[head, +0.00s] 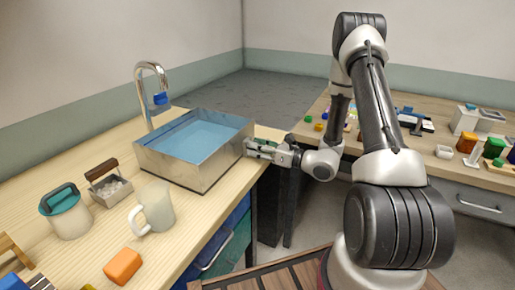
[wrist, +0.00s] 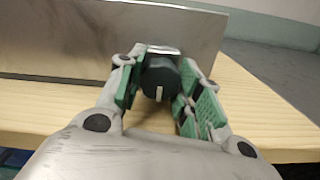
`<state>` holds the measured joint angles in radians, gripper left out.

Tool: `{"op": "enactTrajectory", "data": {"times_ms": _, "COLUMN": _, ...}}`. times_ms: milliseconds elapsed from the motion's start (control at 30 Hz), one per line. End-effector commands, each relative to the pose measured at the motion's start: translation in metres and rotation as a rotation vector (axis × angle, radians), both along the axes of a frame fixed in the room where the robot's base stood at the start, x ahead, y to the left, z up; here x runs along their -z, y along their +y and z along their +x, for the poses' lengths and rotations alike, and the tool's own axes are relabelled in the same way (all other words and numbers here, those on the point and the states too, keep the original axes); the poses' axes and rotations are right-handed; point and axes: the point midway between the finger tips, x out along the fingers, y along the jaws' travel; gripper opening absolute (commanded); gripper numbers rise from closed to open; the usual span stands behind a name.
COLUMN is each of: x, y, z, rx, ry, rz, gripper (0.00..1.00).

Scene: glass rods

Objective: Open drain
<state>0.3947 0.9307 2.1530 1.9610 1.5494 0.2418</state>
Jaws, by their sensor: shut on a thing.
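A metal basin (head: 176,168) filled with blue water (head: 199,136) stands on the wooden counter. Its side wall (wrist: 60,40) fills the upper left of the wrist view. A dark round knob (wrist: 160,78) with a pale mark pointing down sits at that wall. My gripper (wrist: 160,97) has its green-padded fingers on both sides of the knob and is shut on it. In the head view my gripper (head: 250,148) reaches the basin's right side from the right, and the knob is hidden there.
A curved faucet (head: 150,85) stands behind the basin. A white mug (head: 154,207), a teal-lidded jar (head: 66,211), a handled box (head: 108,184) and an orange block (head: 122,265) are on the counter's near left. A cluttered second table (head: 445,160) is at right.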

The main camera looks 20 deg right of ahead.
Motion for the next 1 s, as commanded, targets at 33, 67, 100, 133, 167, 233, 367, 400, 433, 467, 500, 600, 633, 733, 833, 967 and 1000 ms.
{"op": "enactTrajectory", "data": {"times_ms": 33, "x": 0.000, "y": 0.000, "z": 0.000, "rx": 0.000, "ry": -0.005, "rz": -0.006, "gripper": 0.11}}
{"op": "enactTrajectory", "data": {"times_ms": 67, "x": 0.000, "y": 0.000, "z": 0.000, "rx": 0.000, "ry": -0.006, "rz": -0.007, "gripper": 0.11}}
{"op": "enactTrajectory", "data": {"times_ms": 100, "x": 0.000, "y": 0.000, "z": 0.000, "rx": 0.000, "ry": -0.006, "rz": -0.007, "gripper": 0.11}}
{"op": "enactTrajectory", "data": {"times_ms": 133, "x": 0.000, "y": 0.000, "z": 0.000, "rx": 0.000, "ry": -0.005, "rz": -0.006, "gripper": 0.11}}
{"op": "enactTrajectory", "data": {"times_ms": 167, "x": 0.000, "y": 0.000, "z": 0.000, "rx": 0.000, "ry": -0.005, "rz": -0.006, "gripper": 0.11}}
{"op": "enactTrajectory", "data": {"times_ms": 233, "x": 0.001, "y": 0.000, "z": 0.000, "rx": 0.000, "ry": -0.004, "rz": -0.007, "gripper": 0.11}}
{"op": "enactTrajectory", "data": {"times_ms": 367, "x": 0.001, "y": 0.000, "z": 0.000, "rx": 0.000, "ry": -0.004, "rz": -0.006, "gripper": 0.55}}
{"op": "enactTrajectory", "data": {"times_ms": 400, "x": 0.001, "y": 0.000, "z": 0.000, "rx": 0.000, "ry": -0.004, "rz": -0.006, "gripper": 0.57}}
{"op": "enactTrajectory", "data": {"times_ms": 433, "x": 0.000, "y": 0.000, "z": 0.000, "rx": 0.000, "ry": -0.004, "rz": -0.006, "gripper": 0.57}}
{"op": "enactTrajectory", "data": {"times_ms": 467, "x": 0.000, "y": 0.000, "z": 0.000, "rx": 0.000, "ry": -0.004, "rz": -0.006, "gripper": 0.57}}
{"op": "enactTrajectory", "data": {"times_ms": 500, "x": 0.000, "y": 0.000, "z": 0.000, "rx": 0.000, "ry": -0.004, "rz": -0.006, "gripper": 0.57}}
{"op": "enactTrajectory", "data": {"times_ms": 600, "x": 0.000, "y": 0.000, "z": 0.000, "rx": 0.000, "ry": -0.004, "rz": -0.006, "gripper": 0.57}}
{"op": "enactTrajectory", "data": {"times_ms": 633, "x": 0.000, "y": 0.000, "z": 0.000, "rx": 0.000, "ry": -0.004, "rz": -0.006, "gripper": 0.57}}
{"op": "enactTrajectory", "data": {"times_ms": 733, "x": 0.000, "y": -0.002, "z": -0.002, "rx": 0.001, "ry": -0.004, "rz": -0.006, "gripper": 0.57}}
{"op": "enactTrajectory", "data": {"times_ms": 833, "x": 0.001, "y": -0.010, "z": -0.009, "rx": 0.004, "ry": -0.003, "rz": -0.005, "gripper": 0.57}}
{"op": "enactTrajectory", "data": {"times_ms": 967, "x": 0.001, "y": -0.029, "z": -0.027, "rx": 0.006, "ry": -0.003, "rz": -0.006, "gripper": 0.57}}
{"op": "enactTrajectory", "data": {"times_ms": 1000, "x": 0.001, "y": -0.036, "z": -0.034, "rx": 0.006, "ry": -0.002, "rz": -0.005, "gripper": 0.57}}
